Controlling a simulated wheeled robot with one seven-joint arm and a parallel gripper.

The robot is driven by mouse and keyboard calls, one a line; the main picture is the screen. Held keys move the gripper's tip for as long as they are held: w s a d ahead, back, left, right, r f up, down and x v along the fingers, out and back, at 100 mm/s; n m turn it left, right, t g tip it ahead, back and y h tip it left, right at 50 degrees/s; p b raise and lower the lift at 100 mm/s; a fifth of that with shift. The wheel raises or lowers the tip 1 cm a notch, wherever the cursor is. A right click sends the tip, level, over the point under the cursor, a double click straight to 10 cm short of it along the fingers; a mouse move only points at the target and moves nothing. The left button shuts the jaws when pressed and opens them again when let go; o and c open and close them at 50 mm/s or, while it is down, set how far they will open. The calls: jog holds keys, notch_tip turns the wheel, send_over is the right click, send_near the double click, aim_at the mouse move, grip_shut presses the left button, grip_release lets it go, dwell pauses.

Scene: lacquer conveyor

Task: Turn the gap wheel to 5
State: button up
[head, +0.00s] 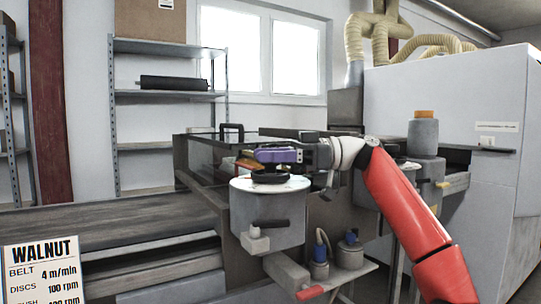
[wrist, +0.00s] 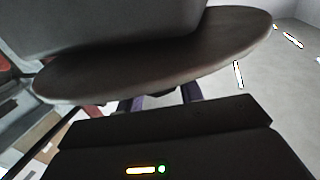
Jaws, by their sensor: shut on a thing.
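The gap wheel (head: 270,177) is a small dark wheel on top of a white dial (head: 296,184), which caps a grey round housing (head: 268,218). My gripper (head: 272,160), with purple fingers, reaches in from the right and is shut on the wheel, just above the dial. In the wrist view, the two purple fingers of my gripper (wrist: 162,98) show only in part below a large dark curved surface. The dial's marks are too small to read, so the wheel's setting cannot be told.
A sign reading WALNUT (head: 42,270) stands at the lower left, its bottom cut off. The conveyor belt (head: 105,222) runs in from the left. Blue-capped containers (head: 348,253) stand on a shelf below the housing. A large white cabinet (head: 440,110) fills the right.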

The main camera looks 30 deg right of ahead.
jog(key=shift+g, duration=0.3)
jog(key=o, duration=1)
jog(key=shift+c, duration=0.2)
jog(key=v, duration=0.7)
jog(key=shift+d+f, duration=0.1)
jog(key=shift+d, duration=0.3)
